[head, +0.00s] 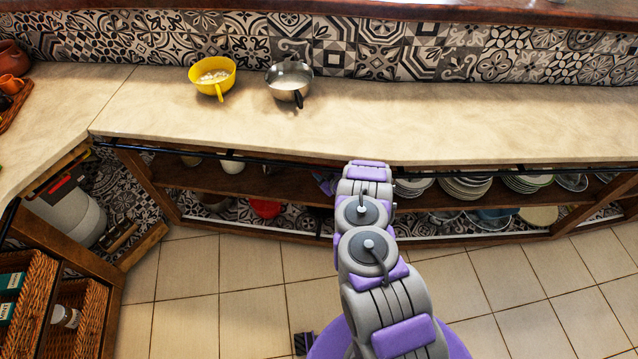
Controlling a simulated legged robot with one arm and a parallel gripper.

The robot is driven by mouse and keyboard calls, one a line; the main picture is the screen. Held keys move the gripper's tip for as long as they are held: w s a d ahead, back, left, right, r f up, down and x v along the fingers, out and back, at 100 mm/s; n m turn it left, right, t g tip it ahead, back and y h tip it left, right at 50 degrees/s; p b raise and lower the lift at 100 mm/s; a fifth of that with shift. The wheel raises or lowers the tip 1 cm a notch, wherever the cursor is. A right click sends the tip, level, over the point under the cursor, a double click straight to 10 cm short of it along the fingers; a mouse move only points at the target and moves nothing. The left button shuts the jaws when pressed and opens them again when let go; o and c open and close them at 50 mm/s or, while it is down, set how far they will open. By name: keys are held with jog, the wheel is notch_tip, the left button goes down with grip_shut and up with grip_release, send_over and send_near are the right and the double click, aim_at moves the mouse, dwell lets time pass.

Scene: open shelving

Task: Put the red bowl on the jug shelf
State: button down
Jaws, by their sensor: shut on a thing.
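A red bowl (266,208) shows low in the open shelving under the counter, left of my arm. It appears to be at the bottom level, and its lower part is hard to make out. Above it is a wooden middle shelf (262,187). A white vessel (232,164), possibly a jug, stands on that shelf at the left, partly hidden by the counter edge. My arm reaches forward to the shelving, and its far end goes in under the counter. My gripper is hidden there, so its fingers and anything in them cannot be seen.
On the counter (420,130) stand a yellow bowl (212,75) and a metal pan (289,83). Stacks of plates (466,187) fill the shelf right of my arm. Wicker baskets (75,325) stand at the lower left.

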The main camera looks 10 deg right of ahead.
jog(key=shift+d+f, duration=0.15)
jog(key=shift+f, duration=0.35)
jog(key=f+b, duration=0.1)
jog(key=a+f+b, duration=0.1)
jog(key=f, duration=0.1)
jog(key=shift+w+a+f, duration=0.1)
jog(key=shift+w+f, duration=0.1)
jog(key=c, duration=1.2)
grip_release()
jog(key=shift+d, duration=0.45)
jog(key=shift+c, duration=0.2)
jog(key=shift+o, duration=1.4)
jog(key=shift+a, duration=0.15)
jog(key=p+v, duration=0.4)
jog(key=v, duration=0.8)
jog(key=shift+a, duration=0.15)
